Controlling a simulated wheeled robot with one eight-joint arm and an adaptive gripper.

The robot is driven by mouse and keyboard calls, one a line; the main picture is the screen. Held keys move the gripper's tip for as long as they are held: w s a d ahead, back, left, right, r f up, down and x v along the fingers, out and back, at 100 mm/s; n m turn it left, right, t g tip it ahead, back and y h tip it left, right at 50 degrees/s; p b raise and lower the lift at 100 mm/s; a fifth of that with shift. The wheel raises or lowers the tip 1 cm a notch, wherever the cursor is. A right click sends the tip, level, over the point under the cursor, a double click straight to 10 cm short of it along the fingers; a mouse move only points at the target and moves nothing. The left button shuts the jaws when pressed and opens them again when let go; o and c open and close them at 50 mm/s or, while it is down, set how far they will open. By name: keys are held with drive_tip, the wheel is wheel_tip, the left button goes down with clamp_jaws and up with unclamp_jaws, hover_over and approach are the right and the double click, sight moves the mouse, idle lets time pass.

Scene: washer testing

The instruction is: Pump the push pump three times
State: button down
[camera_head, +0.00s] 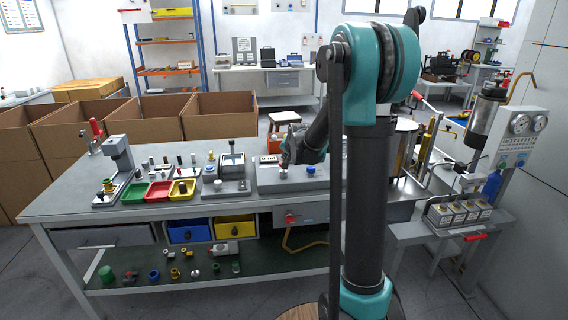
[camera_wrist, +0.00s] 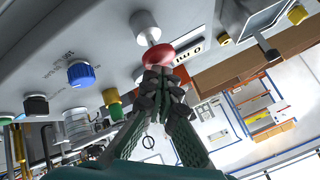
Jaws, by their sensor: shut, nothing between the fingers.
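The push pump appears to be the red domed cap (camera_wrist: 158,56) on a pale cylindrical stem (camera_wrist: 146,26), fixed to a grey panel in the wrist view. My gripper (camera_wrist: 158,76) is shut and empty. Its dark fingertips are together right at the cap; I cannot tell whether they touch it. In the head view my gripper (camera_head: 284,160) points down over the grey box (camera_head: 265,184) on the workbench, and the arm and fingers hide most of the pump there.
A clamp device (camera_head: 231,172) and red, green and yellow trays stand to the left on the workbench (camera_head: 75,192). A gauge stand (camera_head: 518,126) is at right.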

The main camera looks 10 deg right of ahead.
drive_tip(key=shift+r, duration=3.05)
drive_tip(key=s+d+f+n+g, duration=0.1)
drive_tip(key=s+f, duration=0.4)
drive_tip(key=s, duration=0.8)
drive_tip(key=s+d+f+n+g, duration=0.1)
drive_tip(key=s+f+n, duration=0.3)
drive_tip(key=s, duration=1)
drive_tip(key=s+d+f+n+g+h, duration=0.1)
drive_tip(key=s+f+n+g, duration=0.1)
drive_tip(key=s+f, duration=0.5)
drive_tip(key=s+g, duration=0.1)
drive_tip(key=s, duration=0.5)
drive_tip(key=shift+s+f+n, duration=0.2)
drive_tip(key=shift+f+n, duration=0.05)
drive_tip(key=shift+n, duration=0.15)
drive_tip(key=c, duration=2.3)
unclamp_jaws()
